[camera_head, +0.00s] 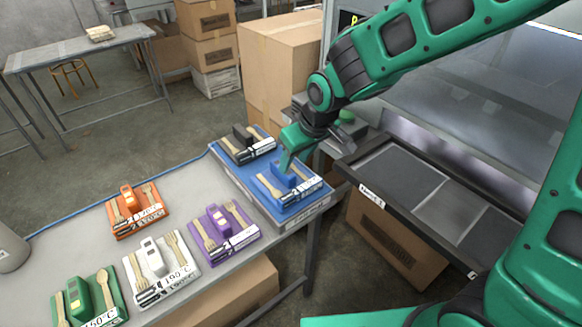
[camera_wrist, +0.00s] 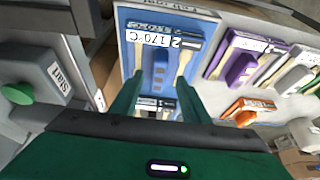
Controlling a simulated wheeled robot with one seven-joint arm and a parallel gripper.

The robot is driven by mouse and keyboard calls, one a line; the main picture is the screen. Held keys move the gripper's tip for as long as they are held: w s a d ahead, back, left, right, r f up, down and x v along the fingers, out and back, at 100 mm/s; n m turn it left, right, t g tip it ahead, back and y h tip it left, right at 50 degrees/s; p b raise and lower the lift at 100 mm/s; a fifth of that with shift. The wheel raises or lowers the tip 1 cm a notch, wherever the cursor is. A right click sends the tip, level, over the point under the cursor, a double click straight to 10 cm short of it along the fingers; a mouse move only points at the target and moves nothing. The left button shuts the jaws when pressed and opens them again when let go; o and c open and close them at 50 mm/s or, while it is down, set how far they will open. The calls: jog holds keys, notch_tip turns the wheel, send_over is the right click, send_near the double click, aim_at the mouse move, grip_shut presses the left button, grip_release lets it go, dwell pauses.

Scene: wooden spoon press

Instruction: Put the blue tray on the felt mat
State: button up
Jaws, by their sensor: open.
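The blue tray (camera_head: 268,191) carries wooden cutlery, a white temperature label and a raised blue handle. It lies at the near right end of a blue mat (camera_head: 237,176), which I take for the felt mat, on the table's right end. My gripper (camera_head: 287,170) is low over the blue tray. In the wrist view, my open fingers (camera_wrist: 155,88) stand either side of the blue handle (camera_wrist: 160,66), with gaps visible. The mat's blue surface (camera_wrist: 127,50) shows beside the tray. Part of the tray is hidden by my gripper.
A black tray (camera_head: 240,148) lies behind the blue one on the mat. Orange (camera_head: 130,208), purple (camera_head: 224,236), white (camera_head: 150,262) and green (camera_head: 88,298) trays stand left on the table. A dark press drawer (camera_head: 391,205) juts out at right.

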jog(key=shift+v, duration=2.3)
jog(key=s+d+m, duration=0.2)
jog(key=d, duration=0.5)
jog(key=s+d+r+m+h, duration=0.1)
jog(key=s+d+m, duration=0.1)
jog(key=d, duration=0.5)
jog(key=s+d+r+m+g+h, duration=0.1)
jog(key=s+d, duration=0.1)
jog(key=d, duration=0.6)
jog(key=shift+d+m, duration=0.15)
jog(key=shift+m, duration=0.25)
jog(key=s+d+m+g, duration=0.1)
jog(key=s+d+m, duration=0.1)
jog(key=s+d, duration=0.2)
jog(key=s+d+m+g, duration=0.1)
jog(key=s+d+m, duration=0.2)
jog(key=s, duration=0.5)
jog(key=s+d+m, duration=0.2)
jog(key=s+d, duration=0.3)
jog(key=s, duration=0.2)
jog(key=shift+d+r+g, duration=0.15)
jog(key=shift+d+g, duration=0.2)
jog(key=shift+g, duration=0.05)
jog(key=shift+w, duration=0.1)
